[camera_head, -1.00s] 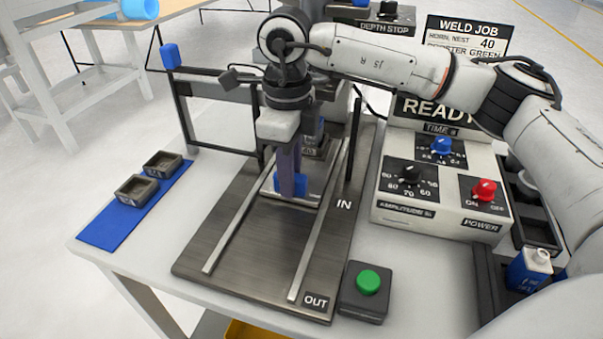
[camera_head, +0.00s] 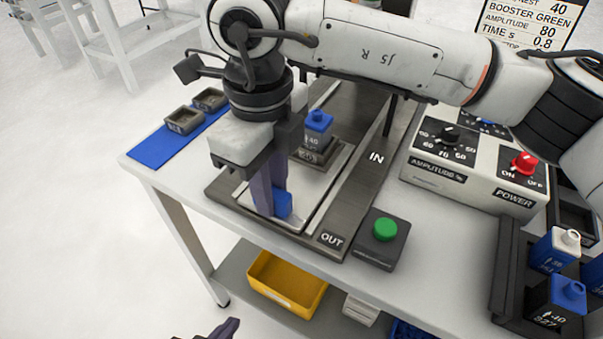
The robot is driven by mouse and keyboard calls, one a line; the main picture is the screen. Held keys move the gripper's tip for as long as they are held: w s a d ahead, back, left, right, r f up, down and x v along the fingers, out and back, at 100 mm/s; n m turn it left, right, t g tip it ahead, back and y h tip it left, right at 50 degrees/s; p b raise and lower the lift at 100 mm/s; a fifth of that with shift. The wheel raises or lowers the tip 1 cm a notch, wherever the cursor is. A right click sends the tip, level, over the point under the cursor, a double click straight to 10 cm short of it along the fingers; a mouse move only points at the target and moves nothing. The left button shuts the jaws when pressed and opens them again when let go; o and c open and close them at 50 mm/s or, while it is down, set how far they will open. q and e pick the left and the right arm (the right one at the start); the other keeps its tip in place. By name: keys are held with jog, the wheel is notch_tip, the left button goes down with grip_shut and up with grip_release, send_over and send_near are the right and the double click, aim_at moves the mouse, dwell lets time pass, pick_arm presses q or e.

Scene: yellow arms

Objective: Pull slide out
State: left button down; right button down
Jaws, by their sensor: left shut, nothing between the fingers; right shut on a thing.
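The slide (camera_head: 308,186) is a light metal plate on the dark base between two rails. It sits near the OUT end of the base. A grey nest (camera_head: 328,155) on it holds a dark piece with a blue top (camera_head: 318,121), marked 40. My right gripper (camera_head: 268,208) points down and is shut on the slide's blue handle (camera_head: 283,204), at the front of the slide. My arm and gripper hide the left part of the track. My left gripper (camera_head: 228,328) shows only as dark fingertips at the bottom edge, shut and empty, away from the slide.
A green button box (camera_head: 383,236) stands right of the OUT label. The control box (camera_head: 470,165) is behind it. A blue mat (camera_head: 165,148) with two small trays lies at left. A yellow bin (camera_head: 287,285) is below the table.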

jog(key=shift+s+a, duration=0.15)
jog(key=shift+s, duration=0.15)
jog(key=c, duration=1.6)
grip_release()
jog(key=shift+s, duration=0.1)
jog(key=shift+r, duration=0.25)
notch_tip(320, 180, up, 10)
jog(key=shift+f, duration=0.1)
